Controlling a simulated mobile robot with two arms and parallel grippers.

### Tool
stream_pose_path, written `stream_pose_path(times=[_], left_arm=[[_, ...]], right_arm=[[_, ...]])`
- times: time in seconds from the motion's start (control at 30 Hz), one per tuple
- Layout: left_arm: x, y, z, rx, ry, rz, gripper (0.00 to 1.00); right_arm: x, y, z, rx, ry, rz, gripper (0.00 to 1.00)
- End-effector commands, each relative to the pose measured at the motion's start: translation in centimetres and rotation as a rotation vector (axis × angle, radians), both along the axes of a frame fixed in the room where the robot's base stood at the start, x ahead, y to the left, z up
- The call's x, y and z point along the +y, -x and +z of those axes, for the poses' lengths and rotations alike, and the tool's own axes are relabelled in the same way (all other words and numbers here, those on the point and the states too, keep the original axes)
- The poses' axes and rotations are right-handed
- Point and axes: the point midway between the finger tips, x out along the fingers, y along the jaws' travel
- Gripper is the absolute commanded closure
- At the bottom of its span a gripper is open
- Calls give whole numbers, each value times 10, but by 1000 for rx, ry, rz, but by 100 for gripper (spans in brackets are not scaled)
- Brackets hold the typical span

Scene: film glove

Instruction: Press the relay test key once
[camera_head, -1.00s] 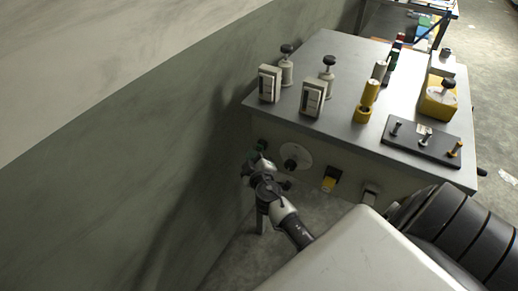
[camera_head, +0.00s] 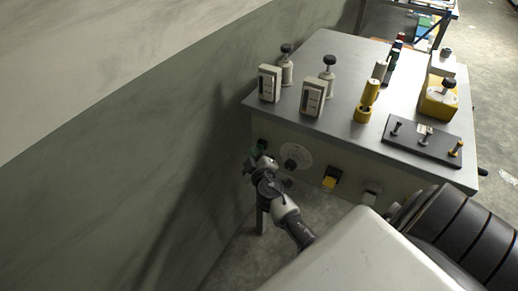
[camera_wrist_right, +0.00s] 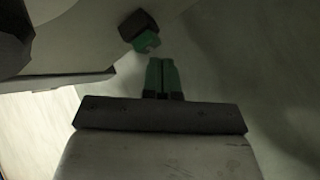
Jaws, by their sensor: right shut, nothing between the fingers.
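A key with a green cap in a dark housing (camera_wrist_right: 145,40) sits on the front panel of the grey console. I cannot read a label on it. In the head view its dark housing (camera_head: 262,144) shows at the panel's left end. My right gripper (camera_wrist_right: 161,62) has green fingers, shut together and empty. Their tips are close to the green cap, a little to its right in the wrist view, and look slightly apart from it. In the head view the right gripper (camera_head: 256,153) is at the panel's left end, partly hidden by its wrist. My left gripper is not in view.
The panel also carries a dark knob on a pale dial (camera_head: 291,164), a yellow key (camera_head: 330,182) and a pale key (camera_head: 369,197). Meters, posts and a dark terminal strip (camera_head: 424,141) stand on the console top (camera_head: 345,62). A wall (camera_head: 150,165) stands close on the left.

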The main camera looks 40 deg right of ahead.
Motion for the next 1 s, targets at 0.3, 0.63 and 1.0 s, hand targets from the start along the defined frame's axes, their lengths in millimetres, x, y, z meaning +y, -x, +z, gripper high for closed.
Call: stream_pose_path(times=[0.3,0.63,1.0], left_arm=[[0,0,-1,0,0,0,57],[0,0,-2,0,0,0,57],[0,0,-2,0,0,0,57]], right_arm=[[-4,-2,0,0,-1,0,100],[-7,-3,0,0,0,0,100],[-9,-3,0,-1,0,-1,100]])
